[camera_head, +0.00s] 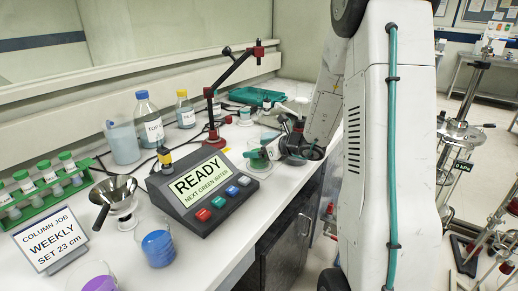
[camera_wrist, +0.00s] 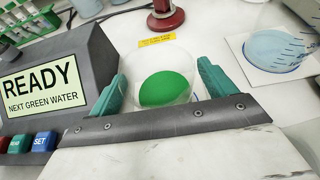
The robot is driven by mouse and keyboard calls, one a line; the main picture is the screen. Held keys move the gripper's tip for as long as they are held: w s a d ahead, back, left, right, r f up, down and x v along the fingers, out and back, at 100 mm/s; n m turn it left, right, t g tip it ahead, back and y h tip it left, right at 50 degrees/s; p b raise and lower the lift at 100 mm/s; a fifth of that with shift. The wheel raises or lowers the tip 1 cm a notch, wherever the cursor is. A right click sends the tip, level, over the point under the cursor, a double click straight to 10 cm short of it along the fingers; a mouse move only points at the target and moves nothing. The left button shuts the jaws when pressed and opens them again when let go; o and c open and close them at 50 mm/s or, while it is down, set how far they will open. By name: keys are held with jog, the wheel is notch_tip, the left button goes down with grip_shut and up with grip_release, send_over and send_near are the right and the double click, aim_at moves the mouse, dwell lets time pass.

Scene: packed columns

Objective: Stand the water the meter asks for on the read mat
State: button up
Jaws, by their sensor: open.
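The meter (camera_head: 205,188) reads "READY, NEXT GREEN WATER"; its screen also shows in the wrist view (camera_wrist: 42,88). A clear beaker with green water (camera_wrist: 165,89) stands upright on the bench beside the meter. My gripper (camera_wrist: 162,84) is open, with one teal finger on each side of this beaker; I cannot tell whether they touch it. In the head view my gripper (camera_head: 268,153) is right of the meter and partly hides the beaker. A white square mat (camera_wrist: 241,42) at the right of the wrist view bears a pale blue round shape with tick marks, perhaps a beaker.
Beakers of blue water (camera_head: 158,247) and purple water (camera_head: 98,283) stand at the front. A sign (camera_head: 50,242), a green tube rack (camera_head: 45,195) and a funnel (camera_head: 113,195) are at left. Bottles (camera_head: 149,120) stand behind the meter. A red stand (camera_head: 213,138) rises behind the beaker.

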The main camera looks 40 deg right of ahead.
jog(key=shift+r, duration=0.1)
jog(key=shift+s+d+r, duration=0.15)
jog(key=shift+s+r, duration=0.05)
jog(key=shift+s, duration=0.05)
jog(key=v, duration=1.1)
jog(key=s+a+r+n+g+y, duration=0.1)
jog(key=s+a+r+n+g, duration=0.15)
jog(key=a+n, duration=0.35)
jog(key=s+a+r+n+g+y, duration=0.1)
jog(key=s+a+n+g, duration=0.2)
jog(key=a+n, duration=0.35)
jog(key=s+a+r+n+g+y, duration=0.2)
jog(key=s+a+n+g, duration=0.15)
jog(key=a, duration=0.55)
jog(key=s+a+r+n+g+h, duration=0.1)
jog(key=s+n+h, duration=0.7)
jog(key=s+n, duration=0.8)
jog(key=shift+r+g+h, duration=0.3)
jog(key=shift+r+g, duration=0.4)
jog(key=shift+a, duration=0.1)
